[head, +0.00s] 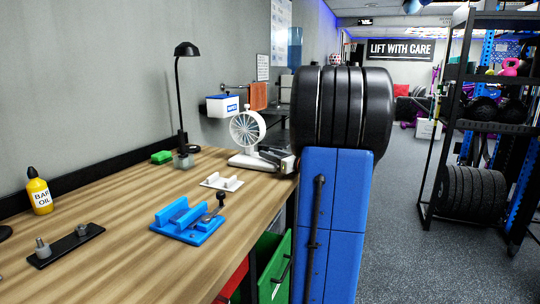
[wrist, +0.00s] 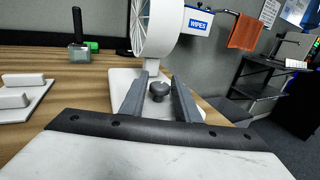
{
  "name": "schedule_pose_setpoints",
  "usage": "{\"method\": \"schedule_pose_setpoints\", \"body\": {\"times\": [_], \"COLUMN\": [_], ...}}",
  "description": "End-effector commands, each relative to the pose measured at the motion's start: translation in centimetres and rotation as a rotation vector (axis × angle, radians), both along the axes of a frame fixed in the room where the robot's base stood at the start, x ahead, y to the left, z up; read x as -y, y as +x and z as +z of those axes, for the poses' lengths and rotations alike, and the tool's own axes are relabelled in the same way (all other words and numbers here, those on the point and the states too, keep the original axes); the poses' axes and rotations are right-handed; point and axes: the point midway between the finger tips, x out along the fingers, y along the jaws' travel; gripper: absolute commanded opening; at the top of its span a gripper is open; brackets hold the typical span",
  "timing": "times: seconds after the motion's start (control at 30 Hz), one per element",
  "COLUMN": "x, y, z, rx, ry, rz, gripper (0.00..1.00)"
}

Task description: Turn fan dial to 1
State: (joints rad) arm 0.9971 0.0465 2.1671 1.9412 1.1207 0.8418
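The fan (head: 245,128) is white, with a round caged head on a flat base, and stands near the far end of the wooden bench. In the wrist view the fan (wrist: 153,28) rises just ahead, its head cut off at the top. Its dark round dial (wrist: 159,90) sits on the white base, with a small light mark on its upper side. My gripper (wrist: 160,78) is open, with one grey finger on each side of the dial in the picture; I cannot tell whether either touches it. In the head view my gripper (head: 270,156) is at the base's right side, hiding the dial.
A desk lamp (head: 185,100), a green block (head: 162,157), a white holder (head: 222,182) and a blue fixture (head: 187,221) stand on the bench. A wipes box (head: 223,105) and an orange towel (head: 258,96) are behind the fan.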

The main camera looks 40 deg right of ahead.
Motion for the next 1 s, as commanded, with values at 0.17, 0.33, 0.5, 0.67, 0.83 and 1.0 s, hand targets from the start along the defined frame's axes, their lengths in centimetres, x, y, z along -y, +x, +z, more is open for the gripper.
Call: {"method": "schedule_pose_setpoints", "body": {"times": [0.17,0.33,0.5,0.67,0.83,1.0], "x": [0.0,0.0,0.1,0.1,0.1,0.1], "y": [0.0,-0.1,-1.3,-3.8,-6.7,-9.5], "z": [0.0,0.0,0.0,0.0,0.0,0.0], "rx": [0.000,0.000,0.001,0.001,0.000,-0.001], "ry": [0.000,0.000,0.000,0.000,0.000,0.000], "rz": [0.000,0.000,-0.002,-0.003,-0.003,-0.003], "gripper": [0.40,0.40,0.40,0.40,0.40,0.40]}}
